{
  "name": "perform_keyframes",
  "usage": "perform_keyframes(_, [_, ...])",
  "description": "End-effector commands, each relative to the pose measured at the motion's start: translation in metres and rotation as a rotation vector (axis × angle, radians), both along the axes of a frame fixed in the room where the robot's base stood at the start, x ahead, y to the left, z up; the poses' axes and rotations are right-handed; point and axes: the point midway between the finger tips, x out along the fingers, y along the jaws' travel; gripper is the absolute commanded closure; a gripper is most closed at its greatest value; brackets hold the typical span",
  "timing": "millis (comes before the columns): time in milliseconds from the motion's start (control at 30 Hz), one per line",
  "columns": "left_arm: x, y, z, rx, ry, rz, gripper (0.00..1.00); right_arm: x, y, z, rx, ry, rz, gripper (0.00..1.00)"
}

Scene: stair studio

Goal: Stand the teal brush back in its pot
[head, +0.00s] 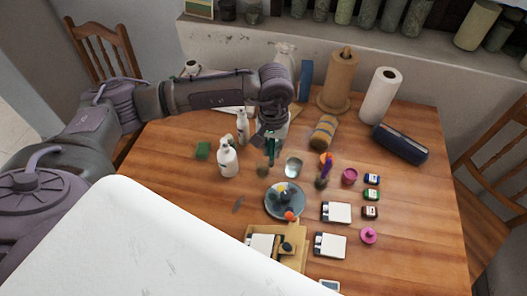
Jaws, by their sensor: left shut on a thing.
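My left gripper (271,140) reaches in from the left and points down over the middle of the table. It is shut on the teal brush (272,154), whose teal handle shows just below the fingers. A brownish tuft at its lower end hangs near the tabletop; I cannot tell whether it touches. A small pale, glassy pot (293,167) stands just right of the brush, apart from it. A small magenta pot (349,176) stands further right. I cannot tell which pot is the brush's own. My right gripper is not in view.
A purple brush (327,168) is between the pots. White bottles (227,160) stand left. Small jars (371,195), a paper roll (381,94) and a dark case (400,143) are right. The table's right front is fairly clear.

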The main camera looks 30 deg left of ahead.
Motion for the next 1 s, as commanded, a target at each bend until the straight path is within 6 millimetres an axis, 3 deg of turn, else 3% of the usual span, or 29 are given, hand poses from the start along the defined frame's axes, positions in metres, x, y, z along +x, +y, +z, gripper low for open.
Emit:
perform_keyframes(100, [0.002,0.02,-0.01,0.001,0.002,0.002,1.0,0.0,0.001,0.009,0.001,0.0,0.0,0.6])
perform_keyframes(233, [0.004,0.03,-0.018,0.001,0.001,0.0,1.0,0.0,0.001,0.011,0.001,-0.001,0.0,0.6])
perform_keyframes(600, [0.004,0.031,-0.058,-0.001,0.0,-0.001,1.0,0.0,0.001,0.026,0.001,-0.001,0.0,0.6])
perform_keyframes(1000, [0.004,0.031,-0.064,0.0,-0.001,-0.001,1.0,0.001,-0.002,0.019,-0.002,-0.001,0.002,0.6])
